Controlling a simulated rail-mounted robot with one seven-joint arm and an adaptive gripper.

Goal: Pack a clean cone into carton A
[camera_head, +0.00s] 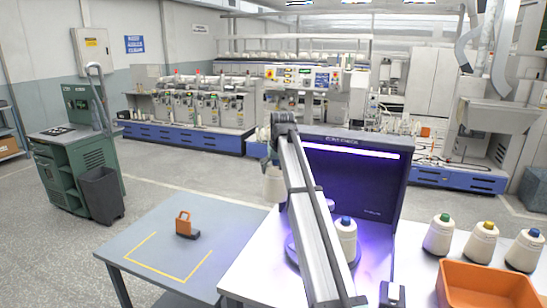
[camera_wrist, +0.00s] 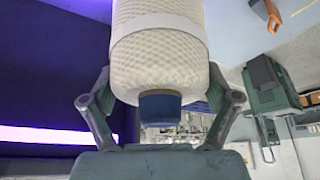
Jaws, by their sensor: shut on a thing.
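My gripper (camera_wrist: 162,98) is shut on a cream yarn cone (camera_wrist: 160,62) with a blue tip and a pale band around it. The two fingers press on opposite sides, and the blue tip points toward my palm. In the head view my gripper (camera_head: 272,150) is partly hidden by my arm, and the held cone (camera_head: 273,185) hangs below it, left of the dark light booth. Another blue-tipped cone (camera_head: 346,243) stands upright in the booth, partly behind my arm. I can make out no carton in either view.
The booth (camera_head: 385,185) has a lit purple interior. At right, cones with green (camera_head: 438,236), yellow (camera_head: 480,242) and blue (camera_head: 524,250) tips stand behind an orange bin (camera_head: 490,288). The grey left table (camera_head: 150,250) has a yellow corner outline and an orange-handled object (camera_head: 185,226); its outlined area is bare.

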